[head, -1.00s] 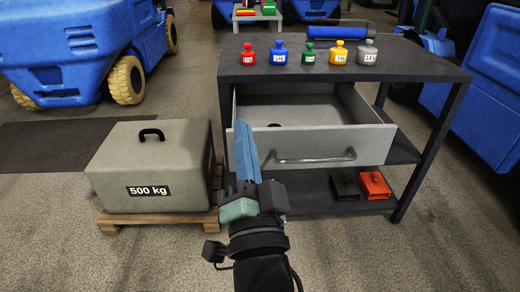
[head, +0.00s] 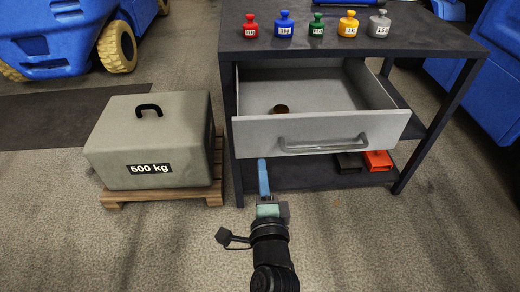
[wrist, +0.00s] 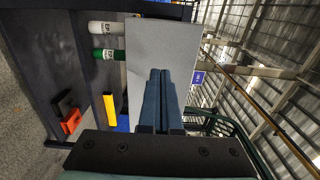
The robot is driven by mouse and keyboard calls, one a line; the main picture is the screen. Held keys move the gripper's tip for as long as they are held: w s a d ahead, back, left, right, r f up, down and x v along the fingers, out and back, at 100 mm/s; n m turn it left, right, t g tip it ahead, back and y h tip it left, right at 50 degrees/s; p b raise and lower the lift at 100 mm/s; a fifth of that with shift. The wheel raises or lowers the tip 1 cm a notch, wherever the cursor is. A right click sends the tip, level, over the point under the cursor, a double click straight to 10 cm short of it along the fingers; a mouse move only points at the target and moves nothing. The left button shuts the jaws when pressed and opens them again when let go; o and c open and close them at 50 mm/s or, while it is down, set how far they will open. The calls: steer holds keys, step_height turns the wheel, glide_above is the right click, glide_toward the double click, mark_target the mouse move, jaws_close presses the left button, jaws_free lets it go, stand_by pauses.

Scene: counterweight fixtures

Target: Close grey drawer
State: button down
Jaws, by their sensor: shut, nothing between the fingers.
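The grey drawer (head: 330,135) stands pulled out of the dark workbench, with its front panel and bar handle (head: 324,146) facing me. A small brown round object (head: 281,109) lies inside it. My gripper (head: 262,163) is shut and empty, its blue fingers pointing at the bench. In the head view its tips show just below the left part of the drawer front; I cannot tell whether they touch. In the wrist view the shut fingers (wrist: 159,76) appear before a plain grey panel (wrist: 160,45), which looks like part of the drawer.
Several coloured weights stand on the workbench top (head: 420,50). A red box (head: 378,160) and a dark box (head: 349,162) sit on the lower shelf. A grey 500 kg block (head: 150,140) on a wooden pallet (head: 160,197) stands to the left. The floor in front is clear.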

mark_target(259, 141)
steer(key=shift+w+a+b, duration=0.15)
steer(key=shift+w+b, duration=0.35)
steer(key=shift+w, duration=2.7)
steer(key=shift+w, duration=0.1)
